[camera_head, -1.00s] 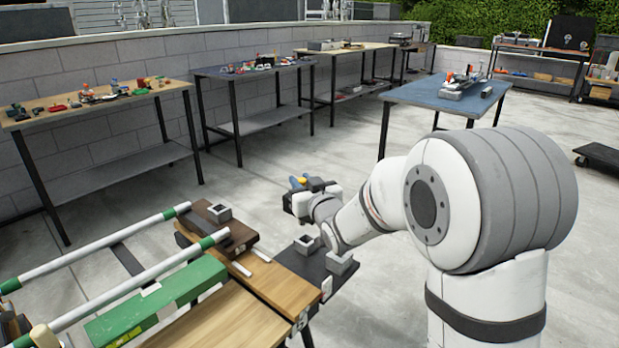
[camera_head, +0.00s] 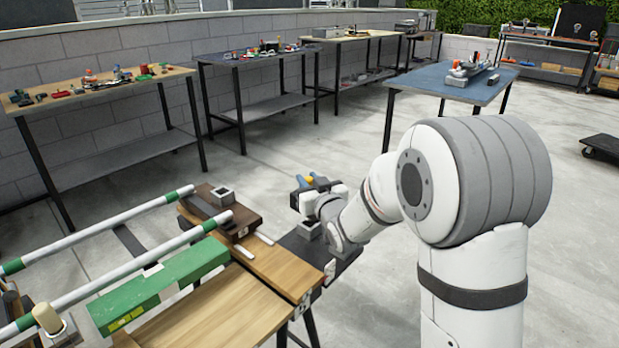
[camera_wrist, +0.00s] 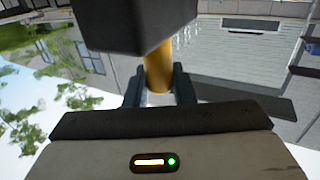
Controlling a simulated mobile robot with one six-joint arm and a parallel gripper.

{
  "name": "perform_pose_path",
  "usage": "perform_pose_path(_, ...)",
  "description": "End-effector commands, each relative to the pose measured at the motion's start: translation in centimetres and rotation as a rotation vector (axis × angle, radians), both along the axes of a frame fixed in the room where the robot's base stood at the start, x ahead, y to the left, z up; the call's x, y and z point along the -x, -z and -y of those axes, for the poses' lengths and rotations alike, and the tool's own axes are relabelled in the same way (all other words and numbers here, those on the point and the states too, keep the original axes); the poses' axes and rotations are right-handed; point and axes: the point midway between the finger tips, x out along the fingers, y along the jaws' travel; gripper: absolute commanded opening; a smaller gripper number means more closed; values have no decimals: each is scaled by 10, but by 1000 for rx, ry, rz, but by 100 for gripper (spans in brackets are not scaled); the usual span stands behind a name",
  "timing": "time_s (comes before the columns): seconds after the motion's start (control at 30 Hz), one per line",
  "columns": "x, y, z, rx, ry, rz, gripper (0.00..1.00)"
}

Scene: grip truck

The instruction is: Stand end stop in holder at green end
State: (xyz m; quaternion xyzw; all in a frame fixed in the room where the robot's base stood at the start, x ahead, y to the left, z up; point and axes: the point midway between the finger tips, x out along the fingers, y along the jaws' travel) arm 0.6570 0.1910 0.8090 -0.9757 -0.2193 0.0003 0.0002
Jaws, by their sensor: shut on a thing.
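My gripper (camera_wrist: 158,82) is shut on the end stop, seen in the wrist view as a yellow shaft (camera_wrist: 158,72) with a large dark block (camera_wrist: 130,22) beyond the fingers. In the head view, my gripper (camera_head: 312,196) is over the black end plate of the bench, with small yellow and blue parts showing at it.
White rods with green ends (camera_head: 100,272) and a green beam (camera_head: 160,285) lie along the wooden bench (camera_head: 220,320) at lower left. Tables with small parts (camera_head: 100,85) line the wall. A blue-topped table (camera_head: 450,88) stands behind. The floor between is clear.

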Motion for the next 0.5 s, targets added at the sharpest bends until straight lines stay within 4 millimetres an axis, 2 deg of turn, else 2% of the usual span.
perform_pose_path(0.5, 0, 25, 0, -1, 0, 2, 0)
